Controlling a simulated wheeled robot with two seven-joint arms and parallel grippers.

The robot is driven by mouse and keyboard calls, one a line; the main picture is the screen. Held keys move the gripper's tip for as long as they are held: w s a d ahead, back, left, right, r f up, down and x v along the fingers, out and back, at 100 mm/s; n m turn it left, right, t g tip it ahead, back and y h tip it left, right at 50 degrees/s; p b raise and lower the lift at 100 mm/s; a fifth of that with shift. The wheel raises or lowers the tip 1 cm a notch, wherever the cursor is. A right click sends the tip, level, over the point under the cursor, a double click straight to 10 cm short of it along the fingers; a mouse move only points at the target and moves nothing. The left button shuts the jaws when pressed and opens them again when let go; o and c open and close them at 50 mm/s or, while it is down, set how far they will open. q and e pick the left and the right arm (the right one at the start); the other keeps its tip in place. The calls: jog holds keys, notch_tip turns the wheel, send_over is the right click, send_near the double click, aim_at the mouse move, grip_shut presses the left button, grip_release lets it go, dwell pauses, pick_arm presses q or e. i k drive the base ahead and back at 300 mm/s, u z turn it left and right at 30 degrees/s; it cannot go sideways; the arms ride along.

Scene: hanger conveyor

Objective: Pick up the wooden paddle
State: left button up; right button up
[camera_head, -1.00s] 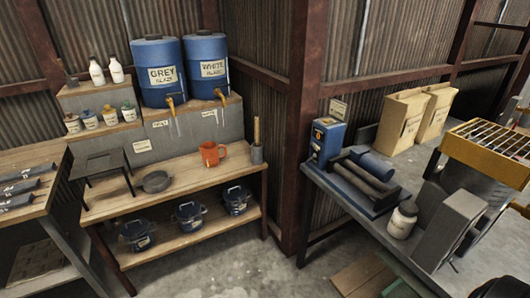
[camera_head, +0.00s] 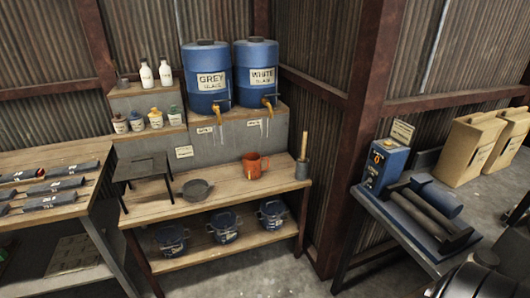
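A thin upright wooden stick (camera_head: 304,144), which looks like the paddle's handle, stands in a small dark grey cup (camera_head: 303,168) at the right end of the wooden bench's top (camera_head: 222,199). Its lower end is hidden in the cup. An orange-brown mug (camera_head: 254,166) stands just left of the cup. Neither gripper's fingers show. A dark rounded part, apparently of my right arm, shows at the bottom right edge, far from the stick.
Blue glaze barrels (camera_head: 207,80) with taps stand on the grey step behind. A small dark stand (camera_head: 142,168) and a grey bowl (camera_head: 196,188) are left on the bench. A machine table (camera_head: 388,222) stands to the right.

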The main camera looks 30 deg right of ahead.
aim_at(304, 160)
jog(key=u, duration=0.25)
jog(key=i, duration=0.85)
jog(key=z, duration=0.05)
